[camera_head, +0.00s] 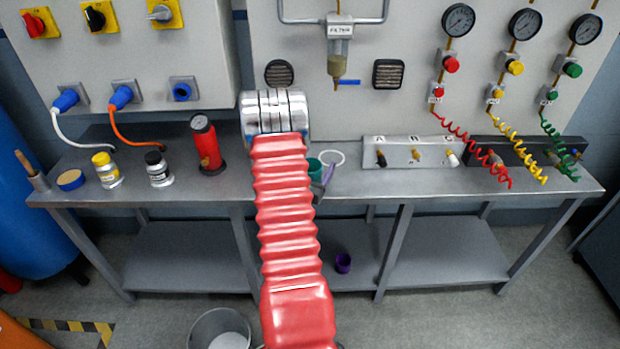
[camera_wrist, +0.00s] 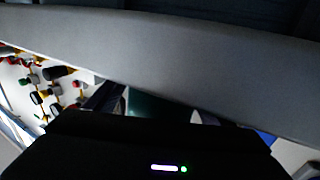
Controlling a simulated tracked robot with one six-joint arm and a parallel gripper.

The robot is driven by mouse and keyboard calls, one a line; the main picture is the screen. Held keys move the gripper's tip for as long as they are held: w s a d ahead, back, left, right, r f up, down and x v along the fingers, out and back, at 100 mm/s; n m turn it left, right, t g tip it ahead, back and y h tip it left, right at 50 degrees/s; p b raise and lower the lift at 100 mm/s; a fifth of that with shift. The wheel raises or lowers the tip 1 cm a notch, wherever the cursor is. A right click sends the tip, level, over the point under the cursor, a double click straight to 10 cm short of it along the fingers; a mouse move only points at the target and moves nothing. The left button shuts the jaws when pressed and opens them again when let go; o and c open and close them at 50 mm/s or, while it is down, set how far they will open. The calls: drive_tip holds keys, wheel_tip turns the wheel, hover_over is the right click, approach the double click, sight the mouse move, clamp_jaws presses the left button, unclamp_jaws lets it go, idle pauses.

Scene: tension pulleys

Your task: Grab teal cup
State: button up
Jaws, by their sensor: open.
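The teal cup (camera_head: 315,168) stands on the metal bench, just right of my red-sleeved arm, which hides part of it. In the wrist view the teal cup (camera_wrist: 150,105) shows as a dark teal patch in the middle, cut off by my own gripper body and a grey band. My gripper (camera_wrist: 155,104) is open, with a dark finger left of the cup patch and a lighter edge to its right. In the head view the gripper is mostly hidden behind the arm. I cannot tell whether it touches the cup.
A white ring (camera_head: 334,157) lies beside the cup. A red cylinder (camera_head: 207,146) and two small jars stand to the left. A purple cup (camera_head: 343,262) is on the lower shelf; a bucket (camera_head: 220,330) is on the floor.

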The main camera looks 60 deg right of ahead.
idle(0.4)
drive_tip(key=c, duration=1.1)
drive_tip(key=shift+r, duration=0.1)
drive_tip(key=shift+r, duration=4.95)
